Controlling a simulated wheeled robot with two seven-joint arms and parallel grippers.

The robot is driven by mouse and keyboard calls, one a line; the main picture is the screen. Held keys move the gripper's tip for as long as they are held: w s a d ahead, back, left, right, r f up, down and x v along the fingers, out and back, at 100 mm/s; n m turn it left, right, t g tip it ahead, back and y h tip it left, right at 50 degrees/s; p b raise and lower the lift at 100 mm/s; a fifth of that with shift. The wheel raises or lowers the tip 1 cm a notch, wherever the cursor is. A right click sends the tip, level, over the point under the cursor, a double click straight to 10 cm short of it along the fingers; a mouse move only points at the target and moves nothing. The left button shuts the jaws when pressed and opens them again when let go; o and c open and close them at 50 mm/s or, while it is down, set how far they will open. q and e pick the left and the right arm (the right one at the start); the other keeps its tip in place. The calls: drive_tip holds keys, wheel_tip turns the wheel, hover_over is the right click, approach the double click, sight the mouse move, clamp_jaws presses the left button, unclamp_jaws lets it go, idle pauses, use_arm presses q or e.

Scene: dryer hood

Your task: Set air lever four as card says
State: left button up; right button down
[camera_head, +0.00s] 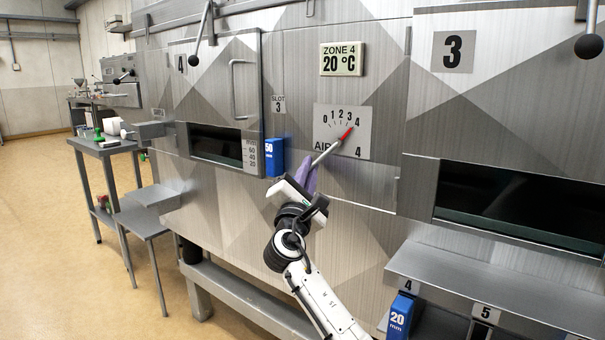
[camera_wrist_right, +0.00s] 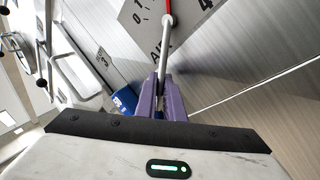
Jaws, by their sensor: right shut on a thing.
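The air lever (camera_head: 330,150) is a pale rod with a red tip on the panel marked AIR 4. Its dial plate (camera_head: 365,149) carries marks from 0 to 4. The red tip points up and right, close to the 4. My right gripper (camera_head: 311,168) is shut on the rod's lower end with purple fingers. In the right wrist view the rod (camera_wrist_right: 165,52) runs up from between the fingertips (camera_wrist_right: 160,82) to the red part. My left gripper is not in view. I see no card that clearly gives an air setting.
A sign (camera_head: 341,59) above the dial reads ZONE 4, 20 °C. A blue 50 mm block (camera_head: 275,157) sits on the panel left of my gripper. A metal ledge (camera_head: 490,290) juts out at the lower right. Open floor (camera_head: 60,240) lies at the left.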

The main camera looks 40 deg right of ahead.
drive_tip(key=c, duration=1.9)
unclamp_jaws()
drive_tip(key=shift+o, duration=0.2)
drive_tip(key=v, duration=1)
drive_tip(key=shift+a, duration=0.15)
